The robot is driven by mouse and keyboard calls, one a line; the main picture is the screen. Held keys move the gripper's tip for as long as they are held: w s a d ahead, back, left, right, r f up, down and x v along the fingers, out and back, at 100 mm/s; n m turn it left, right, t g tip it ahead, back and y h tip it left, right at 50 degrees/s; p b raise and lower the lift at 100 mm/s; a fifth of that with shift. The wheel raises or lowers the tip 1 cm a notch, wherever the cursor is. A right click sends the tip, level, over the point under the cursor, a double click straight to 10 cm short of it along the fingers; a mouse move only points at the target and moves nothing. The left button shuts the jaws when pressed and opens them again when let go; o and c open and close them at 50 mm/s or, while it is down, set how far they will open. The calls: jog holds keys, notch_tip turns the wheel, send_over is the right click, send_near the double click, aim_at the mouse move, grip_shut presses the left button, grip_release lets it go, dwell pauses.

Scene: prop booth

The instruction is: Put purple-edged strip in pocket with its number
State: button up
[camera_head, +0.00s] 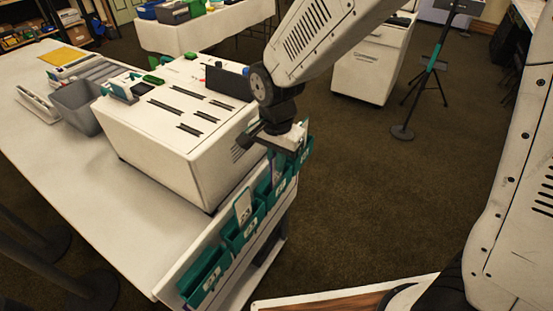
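A row of teal pockets with white number labels runs along the front edge of the table. The nearest pocket (204,277) reads 21. The pocket behind it (243,232) has a pale strip (243,205) standing in it, with a number that looks like 23. Farther pockets (272,187) are partly hidden and their numbers are too small to read. My gripper (285,139) points down over the far end of the row. A pale piece shows at its fingers, but I cannot tell whether it is held.
A large white box with dark slots (180,128) stands on the white table (75,160), close behind the pockets. A grey bin (80,108) stands beyond it. A wood-topped surface (340,301) lies at the bottom. A stand (430,70) is farther off; the carpet between is clear.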

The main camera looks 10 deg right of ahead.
jog(key=o, duration=0.3)
jog(key=shift+o, duration=0.2)
notch_tip(320, 180, up, 8)
jog(key=shift+f, duration=0.1)
dwell(0.8)
